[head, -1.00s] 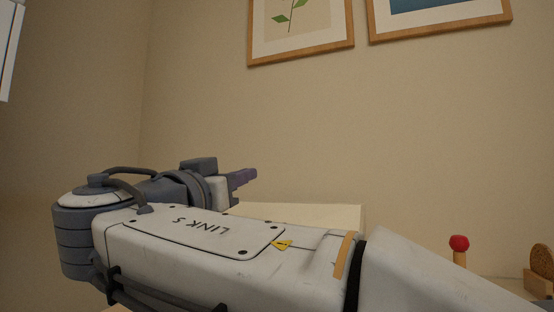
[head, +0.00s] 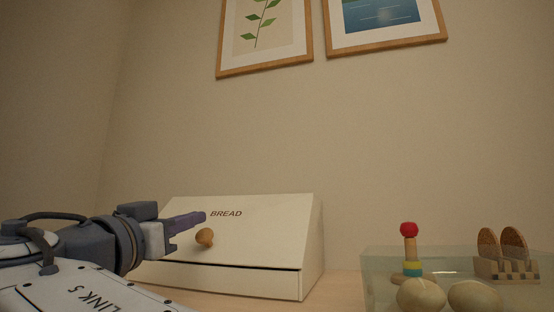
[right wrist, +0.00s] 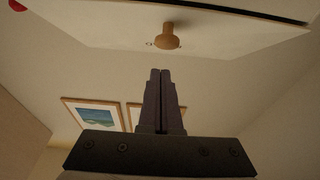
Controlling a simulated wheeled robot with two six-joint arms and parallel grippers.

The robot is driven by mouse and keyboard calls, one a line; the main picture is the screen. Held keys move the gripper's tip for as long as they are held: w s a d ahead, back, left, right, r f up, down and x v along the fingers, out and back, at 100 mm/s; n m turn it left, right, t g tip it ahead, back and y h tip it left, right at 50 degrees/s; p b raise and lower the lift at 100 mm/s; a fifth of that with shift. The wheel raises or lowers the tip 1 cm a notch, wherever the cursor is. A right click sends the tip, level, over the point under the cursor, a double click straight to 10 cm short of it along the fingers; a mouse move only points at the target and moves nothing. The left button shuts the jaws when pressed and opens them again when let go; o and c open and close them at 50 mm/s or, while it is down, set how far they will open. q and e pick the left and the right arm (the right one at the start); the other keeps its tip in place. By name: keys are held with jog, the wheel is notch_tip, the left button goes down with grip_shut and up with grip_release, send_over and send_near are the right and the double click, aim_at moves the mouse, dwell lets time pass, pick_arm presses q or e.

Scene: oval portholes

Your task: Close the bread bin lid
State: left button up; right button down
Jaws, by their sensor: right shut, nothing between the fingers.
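The white bread bin (head: 312,250) stands on a wooden surface, left of centre in the head view. Its slanted lid (head: 260,232) bears the word BREAD and a round wooden knob (head: 204,237). The lid lies down over the front, with a thin dark gap along its lower edge. The lid (right wrist: 235,32) and knob (right wrist: 167,38) also show in the right wrist view. My right gripper (head: 203,217) is shut and empty, near the knob; contact with the lid is unclear. Its closed fingers (right wrist: 160,76) point towards the knob in the right wrist view. My left gripper is out of view.
Framed pictures (head: 265,72) hang on the wall behind.

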jog(key=shift+f, duration=0.2)
dwell(0.3)
jog(key=s+f+b, duration=0.1)
jog(key=s+b, duration=0.1)
jog(key=s+a+f+b, duration=0.1)
jog(key=s+f+b, duration=0.3)
jog(key=shift+a+b, duration=0.3)
jog(key=shift+a, duration=0.1)
jog(key=shift+s+a+f+b, duration=0.1)
jog(key=shift+s+f+b, duration=0.3)
jog(key=shift+f+b, duration=0.25)
